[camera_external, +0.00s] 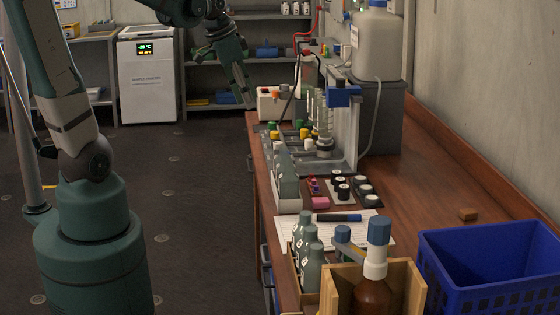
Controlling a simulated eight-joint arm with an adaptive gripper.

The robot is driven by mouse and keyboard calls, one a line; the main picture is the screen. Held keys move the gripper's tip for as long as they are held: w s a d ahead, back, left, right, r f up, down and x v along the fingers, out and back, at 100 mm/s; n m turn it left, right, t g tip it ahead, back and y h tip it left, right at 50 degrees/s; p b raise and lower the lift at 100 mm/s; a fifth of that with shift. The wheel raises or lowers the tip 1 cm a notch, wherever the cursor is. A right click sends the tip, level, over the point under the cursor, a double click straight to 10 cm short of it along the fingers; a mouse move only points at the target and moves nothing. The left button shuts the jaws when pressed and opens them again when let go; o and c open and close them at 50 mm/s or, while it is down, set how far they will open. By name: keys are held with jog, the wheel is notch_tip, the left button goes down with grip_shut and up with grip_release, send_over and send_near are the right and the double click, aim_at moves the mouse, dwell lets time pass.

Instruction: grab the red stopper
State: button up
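Several small red and purple pieces (314,185) lie in a group on the wooden bench. They are too small to tell whether one is the red stopper. A pink block (320,203) lies just in front of them. Farther back, a red top (308,54) shows on a pale upright container. My gripper (247,101) hangs pointing down in the air near the far left end of the bench, apart from all the red things. Nothing shows held in it. Its finger spacing is too small to read.
Several grey bottles (286,180), black-capped jars (343,191) and a metal stand (355,130) crowd the bench. A brown bottle (375,296) in a wooden box and a blue crate (490,240) stand at the front. The right side of the bench is mostly clear.

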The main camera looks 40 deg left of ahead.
jog(key=w+d+f+m+g+h, duration=0.15)
jog(key=w+d+f+m, duration=0.25)
jog(key=w+f+m, duration=0.45)
jog(key=m+g+p, duration=0.1)
jog(key=m+g, duration=0.2)
jog(key=m, duration=0.1)
send_near(311, 178)
jog(key=shift+w+a+r+h, duration=0.1)
jog(key=shift+w+a+h, duration=0.15)
jog(key=shift+w, duration=0.2)
jog(key=shift+x, duration=1.25)
jog(key=shift+x, duration=2.6)
jog(key=shift+s, duration=0.1)
